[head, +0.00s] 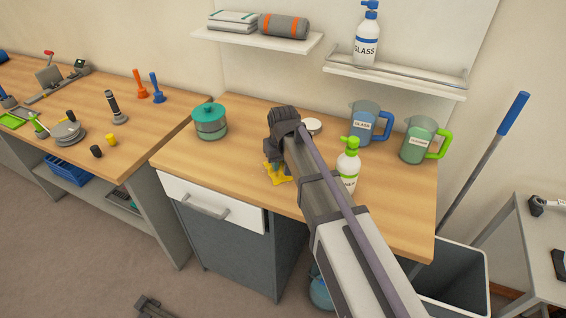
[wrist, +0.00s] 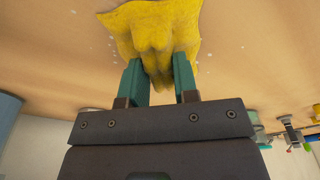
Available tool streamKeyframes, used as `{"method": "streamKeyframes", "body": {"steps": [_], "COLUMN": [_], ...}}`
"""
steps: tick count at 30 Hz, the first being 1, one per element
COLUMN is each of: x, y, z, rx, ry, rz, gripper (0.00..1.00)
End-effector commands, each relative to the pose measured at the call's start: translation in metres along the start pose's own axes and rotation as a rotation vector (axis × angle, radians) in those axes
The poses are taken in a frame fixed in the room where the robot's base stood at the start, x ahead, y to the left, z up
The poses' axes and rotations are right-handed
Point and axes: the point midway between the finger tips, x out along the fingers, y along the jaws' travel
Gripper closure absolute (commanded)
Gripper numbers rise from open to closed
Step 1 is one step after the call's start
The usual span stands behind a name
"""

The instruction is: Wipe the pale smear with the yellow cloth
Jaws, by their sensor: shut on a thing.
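The yellow cloth (head: 279,175) is bunched under my gripper (head: 274,160) on the wooden counter. In the wrist view my gripper (wrist: 159,76) has its teal fingers shut on the cloth (wrist: 152,24), which spreads out beyond the fingertips and seems to lie against the counter top. Small pale specks (wrist: 111,43) show on the wood on both sides of the cloth. I take them for the pale smear; any part under the cloth is hidden. In the head view my arm and gripper hide much of this area.
A teal-lidded pot (head: 210,122) stands left on the counter (head: 230,150). A green-topped spray bottle (head: 348,165) stands close right of my arm. A blue jug (head: 364,124), a green jug (head: 418,142) and a small white round thing (head: 312,126) stand further back. Counter between pot and cloth is clear.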

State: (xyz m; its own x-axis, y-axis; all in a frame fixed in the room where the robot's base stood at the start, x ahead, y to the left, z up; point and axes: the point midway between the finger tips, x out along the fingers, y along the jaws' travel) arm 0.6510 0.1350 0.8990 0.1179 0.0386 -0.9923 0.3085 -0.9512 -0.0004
Motion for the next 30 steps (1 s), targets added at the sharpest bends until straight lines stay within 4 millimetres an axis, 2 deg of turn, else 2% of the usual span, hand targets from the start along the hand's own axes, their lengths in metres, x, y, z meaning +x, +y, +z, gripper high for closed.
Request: {"method": "streamKeyframes", "body": {"steps": [7, 14, 22, 30], "x": [-0.004, -0.005, -0.004, -0.005], "y": [0.023, 0.028, 0.048, 0.049], "z": [0.024, 0.028, 0.048, 0.048], "rx": [0.002, 0.001, 0.002, 0.001], "ry": [-0.002, -0.001, -0.002, -0.003], "rz": [0.002, 0.001, 0.002, 0.003], "gripper": [0.99, 0.99, 0.99, 0.99]}}
